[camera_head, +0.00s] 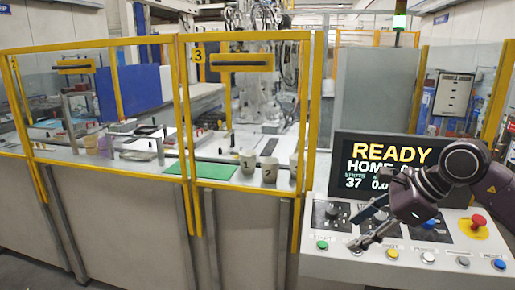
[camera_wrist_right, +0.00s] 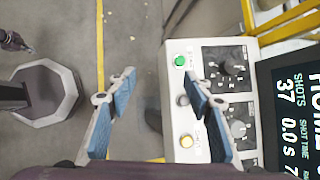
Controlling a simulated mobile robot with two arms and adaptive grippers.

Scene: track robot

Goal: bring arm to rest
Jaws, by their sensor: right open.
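My right arm comes into the head view from the right, in front of the control panel. Its gripper (camera_head: 362,232) is open and empty, its fingers pointing left above the left part of the panel. In the right wrist view the two blue-padded fingers (camera_wrist_right: 160,90) stand wide apart with nothing between them. The right finger overlaps the panel's edge in that picture; I cannot tell whether it touches. A dark part at the left edge of the wrist view may be my left arm, but its gripper is not clear. My left gripper does not show in the head view.
The control panel (camera_head: 318,262) has coloured buttons, knobs and a red emergency button (camera_head: 478,221). A screen (camera_head: 345,152) reading READY stands behind it. Floor shows left of the panel.

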